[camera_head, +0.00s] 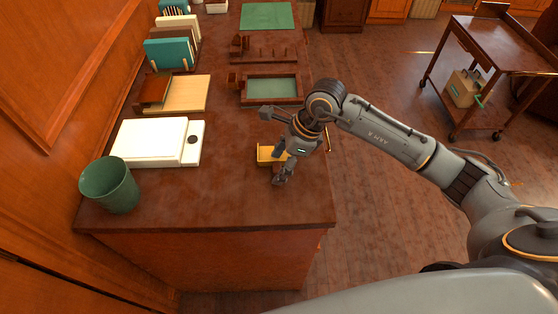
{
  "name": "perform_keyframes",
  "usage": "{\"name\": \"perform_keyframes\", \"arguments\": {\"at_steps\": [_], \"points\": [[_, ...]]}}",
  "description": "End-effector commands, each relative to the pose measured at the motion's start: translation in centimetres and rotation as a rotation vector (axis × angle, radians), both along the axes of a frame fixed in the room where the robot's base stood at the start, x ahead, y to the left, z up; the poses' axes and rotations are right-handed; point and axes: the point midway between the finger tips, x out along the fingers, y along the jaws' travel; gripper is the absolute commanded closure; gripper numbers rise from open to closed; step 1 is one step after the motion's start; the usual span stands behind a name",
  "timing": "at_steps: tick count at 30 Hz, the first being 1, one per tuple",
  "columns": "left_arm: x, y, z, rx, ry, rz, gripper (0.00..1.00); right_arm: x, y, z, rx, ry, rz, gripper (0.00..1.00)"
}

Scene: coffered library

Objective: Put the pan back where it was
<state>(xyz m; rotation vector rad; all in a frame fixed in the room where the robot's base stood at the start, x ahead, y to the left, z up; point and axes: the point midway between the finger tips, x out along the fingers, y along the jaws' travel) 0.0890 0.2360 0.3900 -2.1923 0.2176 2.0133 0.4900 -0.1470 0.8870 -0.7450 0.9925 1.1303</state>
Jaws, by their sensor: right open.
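I cannot make out a pan for certain. A small yellow, shallow piece (268,153) sits on the brown desk (225,205) near its right edge, partly hidden by my right gripper; it could be the pan, but I cannot tell. My right gripper (279,167) is open and points down right at this yellow piece. Whether its fingers touch the piece is not clear. A white flat device with a dark round dial (160,142) lies on the desk to the left. My left gripper is not in view.
A green bin (109,185) stands at the desk's near left corner. A green-lined tray (271,89), a wooden board (187,95) and upright books (168,53) stand farther back. The near desk middle is clear. A wooden cart (490,42) stands at right.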

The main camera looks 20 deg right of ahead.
Motion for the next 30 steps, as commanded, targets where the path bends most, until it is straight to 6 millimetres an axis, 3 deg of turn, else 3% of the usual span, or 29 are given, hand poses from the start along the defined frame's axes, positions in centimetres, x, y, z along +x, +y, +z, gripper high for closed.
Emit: {"name": "perform_keyframes", "arguments": {"at_steps": [8,21,30], "points": [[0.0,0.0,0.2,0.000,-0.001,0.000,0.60,0.0,-0.3,0.8,-0.001,-0.003,0.000,0.36],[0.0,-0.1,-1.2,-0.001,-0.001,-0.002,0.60,-1.0,-3.7,9.0,-0.001,-0.005,-0.001,0.36],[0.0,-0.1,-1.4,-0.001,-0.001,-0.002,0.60,-1.3,-4.6,11.3,0.000,-0.001,0.000,0.36]]}}
